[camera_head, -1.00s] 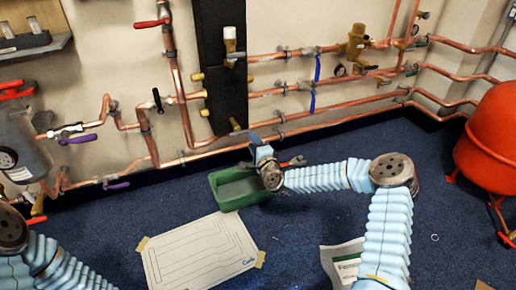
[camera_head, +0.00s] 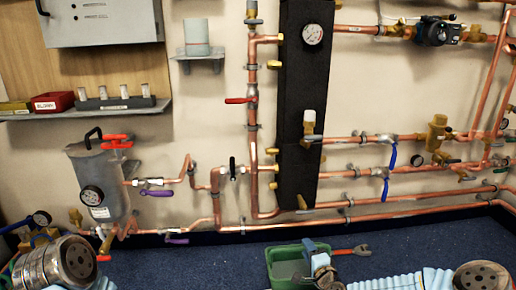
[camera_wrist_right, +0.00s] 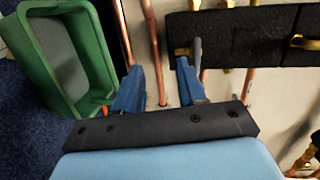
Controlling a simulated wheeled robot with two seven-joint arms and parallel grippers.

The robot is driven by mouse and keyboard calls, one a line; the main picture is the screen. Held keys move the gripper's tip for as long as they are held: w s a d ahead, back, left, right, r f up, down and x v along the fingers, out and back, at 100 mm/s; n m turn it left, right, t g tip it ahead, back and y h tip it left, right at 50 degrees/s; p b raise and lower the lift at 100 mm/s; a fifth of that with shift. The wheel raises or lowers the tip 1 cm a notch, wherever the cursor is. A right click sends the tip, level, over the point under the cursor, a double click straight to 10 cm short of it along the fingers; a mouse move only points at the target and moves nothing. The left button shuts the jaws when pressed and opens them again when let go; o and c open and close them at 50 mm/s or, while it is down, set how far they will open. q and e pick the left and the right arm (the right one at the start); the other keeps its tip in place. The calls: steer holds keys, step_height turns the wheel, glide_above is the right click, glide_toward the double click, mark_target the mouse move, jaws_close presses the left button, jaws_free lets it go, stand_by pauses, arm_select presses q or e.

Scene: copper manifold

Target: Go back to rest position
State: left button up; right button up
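My right gripper (camera_head: 310,246) is low in the head view, in front of and above the right part of a green tray (camera_head: 270,256). In the right wrist view its two blue fingers (camera_wrist_right: 160,84) stand apart with nothing held between them. The tray's green rim (camera_wrist_right: 92,35) is at the left there, beside the fingers. My right arm comes in from the lower right. A link of my left arm shows at the lower left of the head view. My left gripper is out of the picture.
Copper pipes (camera_head: 390,215) with valves run along the wall around a black vertical manifold (camera_head: 295,110). A grey tank (camera_head: 100,190) hangs at left below a shelf (camera_head: 40,115). A red-handled tool (camera_head: 350,251) lies behind my right gripper. Blue carpet (camera_head: 200,265) left of the tray is clear.

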steer(key=s+a+f+n+g+y, duration=0.3)
steer(key=s+a+f+n+g, duration=0.2)
steer(key=s+a+f, duration=0.35)
steer(key=s+f+n+g+h, duration=0.1)
steer(key=s+f+n+g, duration=0.35)
steer(key=s, duration=0.75)
steer(key=s+f+n+g+h, duration=0.1)
steer(key=s+f+n+g, duration=0.4)
steer(key=s, duration=0.7)
step_height(320, 180, up, 14)
steer(key=s+p, duration=0.1)
steer(key=p, duration=1.4)
steer(key=shift+a+r+m+g+y+p, duration=0.2)
steer(key=shift+a+m+g+y+p, duration=0.15)
steer(key=shift+a+p, duration=0.1)
